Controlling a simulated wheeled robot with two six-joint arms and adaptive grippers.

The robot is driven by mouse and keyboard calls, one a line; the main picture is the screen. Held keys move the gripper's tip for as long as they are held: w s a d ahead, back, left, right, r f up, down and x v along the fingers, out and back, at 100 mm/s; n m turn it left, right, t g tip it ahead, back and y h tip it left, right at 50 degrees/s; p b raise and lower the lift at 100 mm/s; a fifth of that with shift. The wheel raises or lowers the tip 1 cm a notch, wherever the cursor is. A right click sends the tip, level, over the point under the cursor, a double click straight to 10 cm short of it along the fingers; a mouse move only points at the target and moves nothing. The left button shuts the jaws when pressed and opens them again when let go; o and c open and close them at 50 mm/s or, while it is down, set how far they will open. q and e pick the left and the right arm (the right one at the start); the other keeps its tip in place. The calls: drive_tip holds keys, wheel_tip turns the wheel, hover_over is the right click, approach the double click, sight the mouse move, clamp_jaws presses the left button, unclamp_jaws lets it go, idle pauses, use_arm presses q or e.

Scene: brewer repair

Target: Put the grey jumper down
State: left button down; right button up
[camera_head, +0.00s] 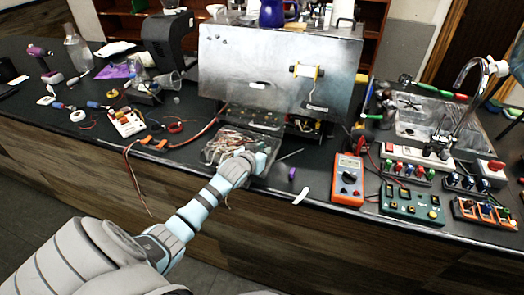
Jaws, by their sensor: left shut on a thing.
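My left arm reaches in from the lower left. Its gripper (262,158) is over the near right part of a clear bin (212,153) full of tangled wires. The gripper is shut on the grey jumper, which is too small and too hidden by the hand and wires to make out. I cannot tell whether the jumper touches the wires below.
A steel brewer housing (280,70) stands behind the bin. An orange multimeter (348,180), a green switch board (411,203) and a purple piece (292,174) lie to the right. A white breadboard (126,122) and loose wires lie left. The counter's front edge is close.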

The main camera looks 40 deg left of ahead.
use_arm(q)
drive_tip(key=c, duration=1.9)
unclamp_jaws()
drive_tip(key=shift+r, duration=0.15)
drive_tip(key=p+v, duration=0.2)
drive_tip(key=v, duration=1)
drive_tip(key=shift+p, duration=0.4)
